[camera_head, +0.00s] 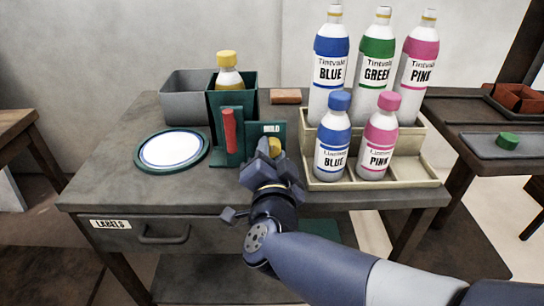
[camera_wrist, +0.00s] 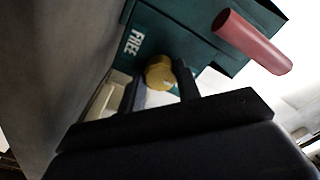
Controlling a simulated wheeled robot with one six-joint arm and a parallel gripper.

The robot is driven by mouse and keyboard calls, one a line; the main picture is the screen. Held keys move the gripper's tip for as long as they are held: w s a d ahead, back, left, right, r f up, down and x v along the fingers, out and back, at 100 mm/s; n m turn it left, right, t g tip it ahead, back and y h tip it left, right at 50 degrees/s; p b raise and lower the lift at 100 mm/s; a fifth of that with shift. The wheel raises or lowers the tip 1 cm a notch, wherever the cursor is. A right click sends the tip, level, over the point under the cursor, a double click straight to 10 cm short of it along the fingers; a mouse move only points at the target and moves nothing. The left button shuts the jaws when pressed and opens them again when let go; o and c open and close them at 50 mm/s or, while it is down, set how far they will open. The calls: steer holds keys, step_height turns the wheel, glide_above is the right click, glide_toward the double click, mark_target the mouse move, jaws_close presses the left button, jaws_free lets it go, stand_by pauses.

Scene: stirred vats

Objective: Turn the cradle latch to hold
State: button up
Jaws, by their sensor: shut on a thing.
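The dark green cradle (camera_head: 231,101) stands on the grey table and holds a bottle with a yellow cap (camera_head: 228,62). A white label on its front plate appears to read HOLD (camera_head: 271,128). A FREE label (camera_wrist: 133,42) shows in the wrist view. A yellow knob (camera_wrist: 160,73), apparently the latch, sits between my fingertips in the wrist view. My gripper (camera_head: 268,158) is shut on this knob at the plate's front; it also shows in the wrist view (camera_wrist: 161,88). The gripper hides most of the knob in the head view, and I cannot tell which label it points to.
A red handle (camera_head: 230,130) stands upright left of the knob. A white plate with a blue rim (camera_head: 171,149) lies further left. A cream rack (camera_head: 400,175) with several bottles stands close on the right. A sponge-like block (camera_head: 286,96) lies behind.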

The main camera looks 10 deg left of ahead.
stand_by(0.5)
steer(key=o, duration=1)
steer(key=shift+c, duration=0.2)
steer(key=shift+s, duration=0.1)
steer(key=p+v, duration=0.3)
steer(key=v, duration=0.7)
steer(key=shift+s+p, duration=0.3)
steer(key=shift+w, duration=0.1)
steer(key=b+x, duration=0.3)
steer(key=x, duration=0.6)
steer(key=shift+w+f, duration=0.1)
steer(key=shift+w, duration=0.2)
steer(key=shift+w+a+b, duration=0.1)
steer(key=shift+w+b, duration=0.2)
steer(key=shift+w, duration=0.2)
